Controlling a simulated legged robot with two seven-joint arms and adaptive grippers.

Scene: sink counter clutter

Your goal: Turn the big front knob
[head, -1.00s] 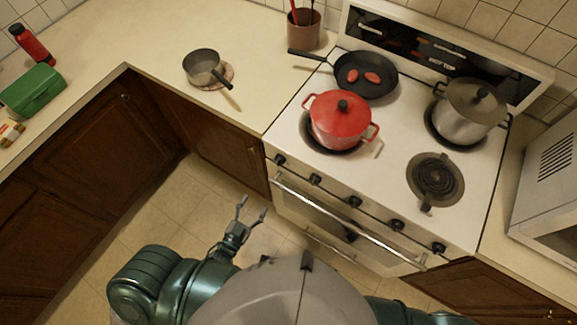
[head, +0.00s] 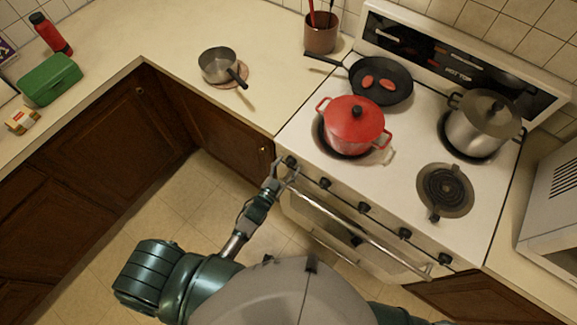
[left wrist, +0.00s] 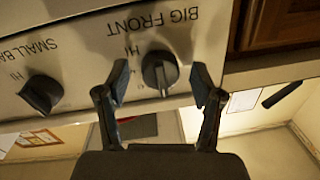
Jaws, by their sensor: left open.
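The big front knob (left wrist: 160,73) is a round black knob on the white stove panel, under the label "BIG FRONT", which reads upside down in the left wrist view. In the head view it is the leftmost knob (head: 290,161) on the stove front. My left gripper (left wrist: 161,86) is open, its two fingers on either side of the knob with gaps showing. In the head view the left gripper (head: 280,172) is at the stove's left front corner. Whether the fingertips reach past the knob's face is hard to tell. My right gripper is out of view.
The "SMALL BACK" knob (left wrist: 42,93) is beside it. More knobs line the stove front above the oven handle (head: 350,230). A red pot (head: 352,125), black pan (head: 381,80) and steel pot (head: 480,128) stand on the stove. A wooden cabinet (head: 232,133) adjoins at left.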

